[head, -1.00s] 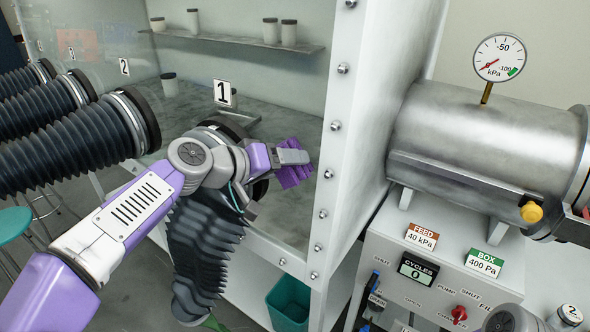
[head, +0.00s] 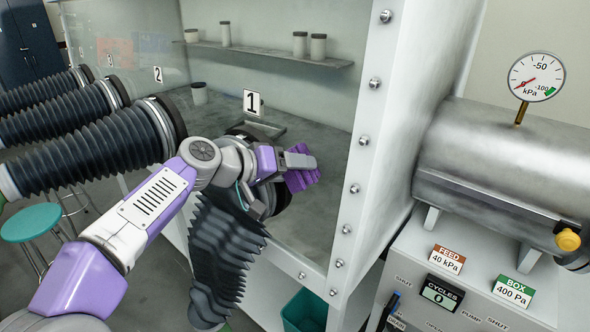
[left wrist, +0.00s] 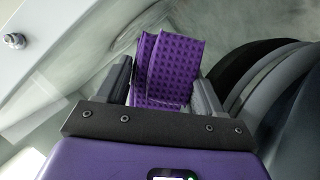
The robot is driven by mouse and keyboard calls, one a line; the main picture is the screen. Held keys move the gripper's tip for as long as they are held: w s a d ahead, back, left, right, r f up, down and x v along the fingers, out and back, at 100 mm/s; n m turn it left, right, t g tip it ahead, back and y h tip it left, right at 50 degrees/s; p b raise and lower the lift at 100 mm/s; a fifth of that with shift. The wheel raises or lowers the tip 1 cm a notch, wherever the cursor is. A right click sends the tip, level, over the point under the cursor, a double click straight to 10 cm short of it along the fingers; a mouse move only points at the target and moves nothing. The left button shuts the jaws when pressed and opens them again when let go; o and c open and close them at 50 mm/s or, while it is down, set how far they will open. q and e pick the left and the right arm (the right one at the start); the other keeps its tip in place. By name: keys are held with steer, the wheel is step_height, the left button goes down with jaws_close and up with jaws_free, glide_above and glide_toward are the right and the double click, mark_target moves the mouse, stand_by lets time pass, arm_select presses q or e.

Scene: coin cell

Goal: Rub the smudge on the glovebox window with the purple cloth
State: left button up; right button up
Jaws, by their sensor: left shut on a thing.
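The purple cloth (head: 302,180) is held in my left gripper (head: 300,163) at the glovebox window (head: 312,225), to the right of glove port 1. In the left wrist view the folded, dimpled cloth (left wrist: 168,65) sits between the two fingers of my left gripper (left wrist: 165,85), with the window (left wrist: 125,25) behind it. I cannot tell whether the cloth touches the glass. A pale, hazy streaked patch shows on the window in the left wrist view; I cannot tell if it is the smudge. My right gripper is not in view.
Black ribbed gloves (head: 90,150) stick out from the ports at the left, and another (head: 225,250) hangs below port 1. The bolted white frame (head: 365,140) edges the window. A steel chamber (head: 500,165) and control panel (head: 470,300) stand right. A teal stool (head: 32,222) is at the left.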

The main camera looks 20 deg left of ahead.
arm_select(q)
steer(key=shift+s, duration=0.15)
steer(key=s+b, duration=0.1)
steer(key=s, duration=0.1)
steer(key=s+a+b, duration=0.1)
steer(key=shift+s+a+r, duration=0.15)
steer(key=shift+s+a, duration=0.05)
steer(key=shift+s, duration=0.2)
steer(key=shift+s+a+r, duration=0.15)
steer(key=shift+s+a, duration=0.15)
steer(key=shift+s, duration=0.5)
steer(key=s, duration=0.1)
steer(key=s+a+b, duration=0.1)
steer(key=shift+s+r, duration=0.15)
steer(key=shift+s, duration=0.25)
